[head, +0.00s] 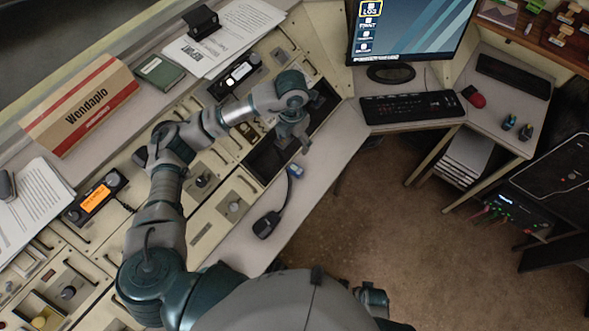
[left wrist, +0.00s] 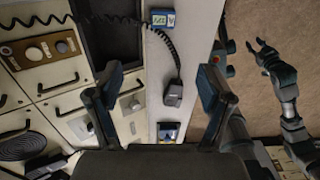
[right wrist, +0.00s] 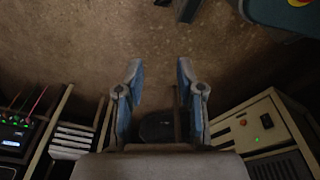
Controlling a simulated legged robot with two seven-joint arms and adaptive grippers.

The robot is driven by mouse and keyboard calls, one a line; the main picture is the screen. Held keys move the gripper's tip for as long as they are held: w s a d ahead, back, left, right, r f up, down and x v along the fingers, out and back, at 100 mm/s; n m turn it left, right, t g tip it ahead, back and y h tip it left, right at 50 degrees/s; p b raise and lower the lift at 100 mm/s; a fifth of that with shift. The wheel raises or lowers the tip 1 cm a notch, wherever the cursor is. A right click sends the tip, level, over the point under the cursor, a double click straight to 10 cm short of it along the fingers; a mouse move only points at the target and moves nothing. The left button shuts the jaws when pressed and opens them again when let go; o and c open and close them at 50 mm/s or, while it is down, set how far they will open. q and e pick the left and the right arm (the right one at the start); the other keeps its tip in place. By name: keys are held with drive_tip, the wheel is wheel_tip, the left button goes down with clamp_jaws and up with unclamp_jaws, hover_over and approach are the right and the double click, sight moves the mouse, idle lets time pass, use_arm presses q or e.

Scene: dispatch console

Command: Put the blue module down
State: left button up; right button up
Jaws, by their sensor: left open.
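The blue module (head: 295,171) is a small blue block with a pale label, lying on the narrow grey desk strip. It also shows at the top of the left wrist view (left wrist: 161,17), beside a coiled cord. My left gripper (head: 298,143) is over the desk just beyond the module in the head view. Its fingers stand wide apart in the left wrist view (left wrist: 160,75), with nothing between them, and the module is clear of them. My right gripper (right wrist: 158,67) is open and empty above the brown floor.
A black handset (head: 266,224) lies on the desk strip near the module. A dark recessed tray (head: 265,162) lies in the panel. A small device with a screen (left wrist: 168,132) is on the strip. A keyboard (head: 412,107) and monitor stand at the upper right. Carpet lies beyond the strip.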

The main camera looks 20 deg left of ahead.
use_arm(q)
hover_over(295, 171)
drive_tip(key=f, duration=0.7)
drive_tip(key=f+b, duration=0.1)
drive_tip(key=f, duration=0.2)
drive_tip(key=shift+w+a+f, duration=0.15)
drive_tip(key=shift+a+f, duration=0.15)
drive_tip(key=shift+f, duration=0.9)
wheel_tip(295, 171, down, 4)
drive_tip(key=shift+d+f, duration=0.15)
drive_tip(key=shift+f, duration=0.25)
clamp_jaws()
use_arm(e)
drive_tip(key=r, duration=0.1)
drive_tip(key=w+r, duration=0.1)
drive_tip(key=r, duration=0.1)
drive_tip(key=shift+w+d+r, duration=0.1)
drive_tip(key=shift+w, duration=0.15)
